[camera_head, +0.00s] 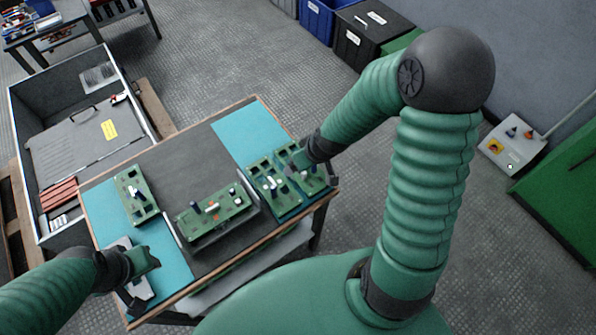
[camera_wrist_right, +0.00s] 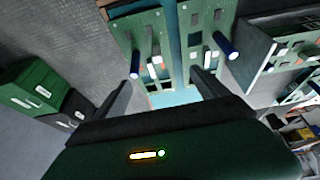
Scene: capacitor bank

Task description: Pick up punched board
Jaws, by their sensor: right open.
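Green circuit boards with dark, white and blue parts lie on the table; I cannot tell which one is the punched board. Two lie side by side at the right, a nearer board (camera_head: 268,190) and an outer board (camera_head: 316,181). My right gripper (camera_head: 298,166) is over this pair and hides part of the outer board. In the right wrist view, my open, empty right gripper (camera_wrist_right: 163,88) points at the pair, a left board (camera_wrist_right: 128,38) and a right board (camera_wrist_right: 205,18). My left gripper (camera_head: 152,259) is low at the table's left front; its jaws are unclear.
A board (camera_head: 214,214) sits on a raised holder in the table's middle. Another board (camera_head: 133,194) lies on the left teal mat (camera_head: 172,250). A grey object is partly hidden by my left gripper. A large open crate (camera_head: 75,75) stands left of the table. The dark back middle is clear.

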